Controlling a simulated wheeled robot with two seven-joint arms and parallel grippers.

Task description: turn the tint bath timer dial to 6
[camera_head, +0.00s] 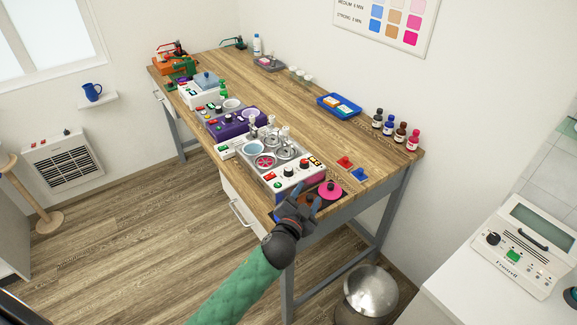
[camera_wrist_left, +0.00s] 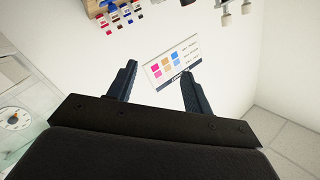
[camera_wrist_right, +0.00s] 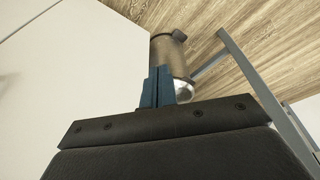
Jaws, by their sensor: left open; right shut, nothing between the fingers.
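The tint bath (camera_head: 283,182) is a white unit with a metal top and several pots, at the near end of the wooden bench in the head view. My left gripper (camera_head: 303,199) is open and empty, just in front of and below this panel. In the left wrist view its fingers (camera_wrist_left: 158,75) point towards a wall chart. My right gripper (camera_wrist_right: 158,85) is shut and empty in its wrist view.
Red and blue pieces (camera_head: 344,162) and several bottles (camera_head: 396,133) stand farther right. A metal bin (camera_head: 370,291) is below the bench. A white machine (camera_head: 525,250) stands on the right counter.

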